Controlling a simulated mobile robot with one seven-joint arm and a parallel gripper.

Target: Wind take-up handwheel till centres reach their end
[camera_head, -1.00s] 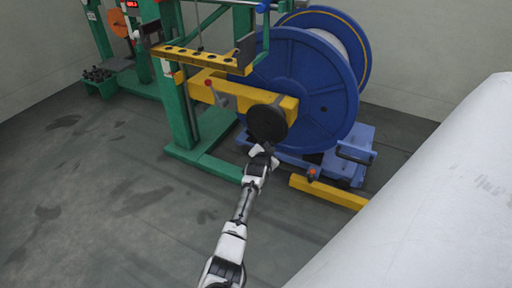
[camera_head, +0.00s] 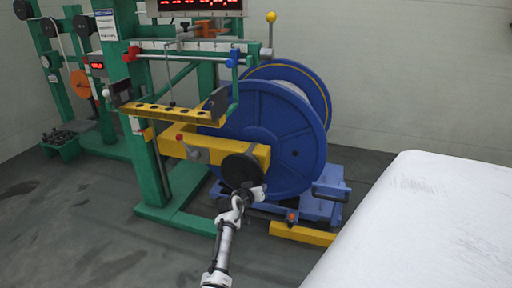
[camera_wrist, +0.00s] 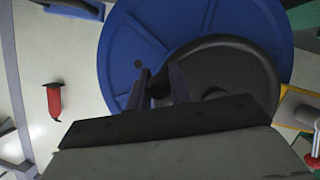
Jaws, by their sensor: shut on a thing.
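The take-up handwheel (camera_head: 241,171) is a dark disc on the end of a yellow beam (camera_head: 200,148), in front of the big blue reel (camera_head: 295,145). In the wrist view the handwheel (camera_wrist: 235,70) fills the right middle, with the reel (camera_wrist: 135,50) behind it. My gripper (camera_head: 256,190) is at the wheel's lower right rim. In the wrist view my gripper (camera_wrist: 163,82) has its two fingers either side of the wheel's dark handle knob (camera_wrist: 158,88), shut on it. The centres that hold the reel are hidden from view.
A lever with a red knob (camera_head: 179,137) stands on the beam left of the wheel. A blue cradle (camera_head: 318,203) and a yellow floor bar (camera_head: 303,233) lie below the reel. A large white surface (camera_head: 395,220) fills the lower right. The floor at lower left is clear.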

